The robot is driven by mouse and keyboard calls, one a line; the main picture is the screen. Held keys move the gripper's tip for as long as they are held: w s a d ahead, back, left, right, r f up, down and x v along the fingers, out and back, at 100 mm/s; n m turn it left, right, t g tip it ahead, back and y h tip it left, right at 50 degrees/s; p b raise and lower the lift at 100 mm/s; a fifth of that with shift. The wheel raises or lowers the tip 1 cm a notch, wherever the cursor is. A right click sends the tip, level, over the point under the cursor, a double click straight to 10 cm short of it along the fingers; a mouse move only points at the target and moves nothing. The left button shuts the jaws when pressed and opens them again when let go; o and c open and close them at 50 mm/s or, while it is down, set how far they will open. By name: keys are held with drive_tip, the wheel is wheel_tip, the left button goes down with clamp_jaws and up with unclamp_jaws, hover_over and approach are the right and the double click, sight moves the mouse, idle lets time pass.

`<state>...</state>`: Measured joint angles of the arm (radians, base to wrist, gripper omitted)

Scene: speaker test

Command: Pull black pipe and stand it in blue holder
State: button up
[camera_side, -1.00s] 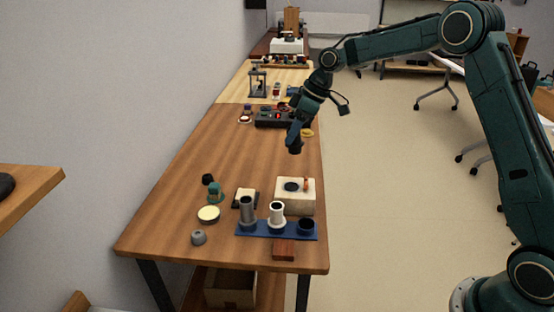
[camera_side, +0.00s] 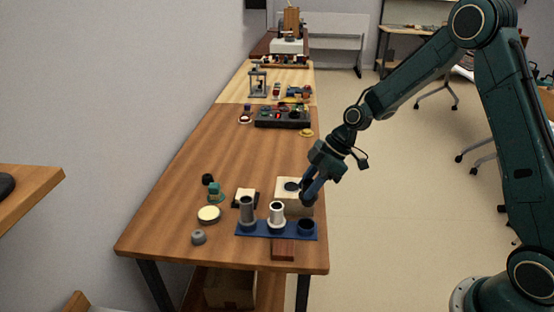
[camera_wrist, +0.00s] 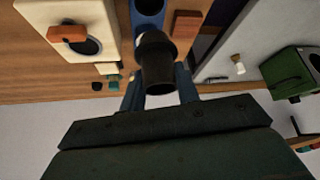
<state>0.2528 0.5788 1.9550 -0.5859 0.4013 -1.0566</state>
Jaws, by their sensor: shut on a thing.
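My gripper (camera_side: 307,191) is shut on a black pipe (camera_wrist: 158,65), which shows clearly between the fingers in the wrist view. In the side view the pipe is mostly hidden by the fingers, near the right edge of a cream box. The blue holder (camera_side: 254,231) lies on the table near its front edge, just below the gripper in the picture. It carries a grey pipe (camera_side: 247,210) at left and a white pipe (camera_side: 277,214) in the middle. A dark round socket (camera_side: 306,226) is at its right end. The pipe appears above and apart from the holder.
The cream box (camera_side: 285,184) with a dark round opening stands behind the holder. A reddish-brown block (camera_side: 283,250) lies in front. Small parts, including a cream-topped disc (camera_side: 209,214), sit to the left. The middle of the table is clear.

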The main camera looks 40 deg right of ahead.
sight(307, 205)
drive_tip(key=shift+f, duration=0.15)
drive_tip(key=shift+f, duration=3.3)
drive_tip(key=shift+f, duration=1.45)
idle(1.1)
drive_tip(key=o, duration=1)
drive_tip(key=shift+r, duration=0.15)
drive_tip(key=shift+r, duration=3.6)
